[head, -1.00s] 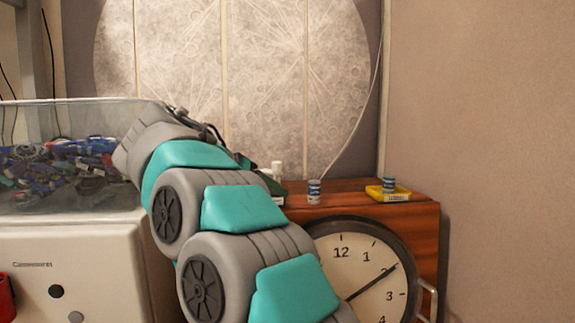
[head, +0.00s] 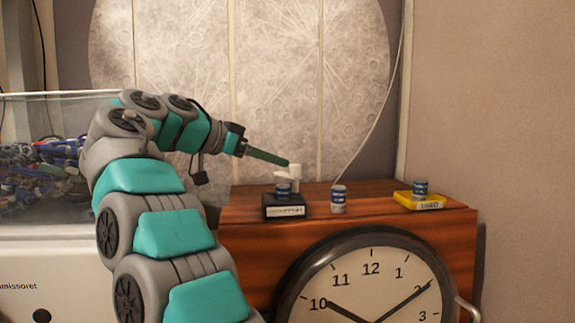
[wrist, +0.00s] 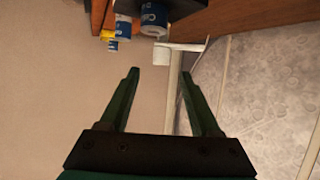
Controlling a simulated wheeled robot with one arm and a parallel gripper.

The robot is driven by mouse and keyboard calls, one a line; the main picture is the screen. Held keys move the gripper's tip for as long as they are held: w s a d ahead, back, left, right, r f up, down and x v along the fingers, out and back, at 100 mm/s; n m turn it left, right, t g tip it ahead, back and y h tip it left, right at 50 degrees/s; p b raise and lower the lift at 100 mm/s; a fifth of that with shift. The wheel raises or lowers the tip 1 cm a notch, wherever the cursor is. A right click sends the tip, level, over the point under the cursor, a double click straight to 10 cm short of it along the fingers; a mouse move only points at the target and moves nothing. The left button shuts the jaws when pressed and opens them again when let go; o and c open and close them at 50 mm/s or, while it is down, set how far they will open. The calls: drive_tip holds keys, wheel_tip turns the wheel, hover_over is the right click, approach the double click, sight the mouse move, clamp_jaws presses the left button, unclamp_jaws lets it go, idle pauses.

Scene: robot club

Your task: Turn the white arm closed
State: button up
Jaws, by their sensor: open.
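The white arm (head: 294,178) is a small white piece on top of a black labelled stand (head: 285,211) on the wooden cabinet. A blue and white can (head: 283,191) sits on that stand below it. The white arm also shows in the wrist view (wrist: 182,46), just beyond my fingertips. My gripper (head: 287,161) reaches in from the left, with its green fingers close to the top of the white arm. In the wrist view my gripper (wrist: 158,74) has its fingers spread with nothing between them. I cannot tell whether a finger touches the white arm.
A second can (head: 339,199) stands on the cabinet top (head: 380,200) to the right. A yellow tray (head: 419,201) holds another can (head: 420,187) farther right. A large clock (head: 370,280) fronts the cabinet. A clear bin (head: 40,215) is at left, and a moon panel (head: 270,80) is behind.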

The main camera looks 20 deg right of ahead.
sight(295, 167)
drive_tip(key=shift+w+d, duration=0.1)
drive_tip(key=shift+w, duration=0.15)
drive_tip(key=shift+x, duration=3.75)
drive_tip(key=shift+s, duration=0.1)
clamp_jaws()
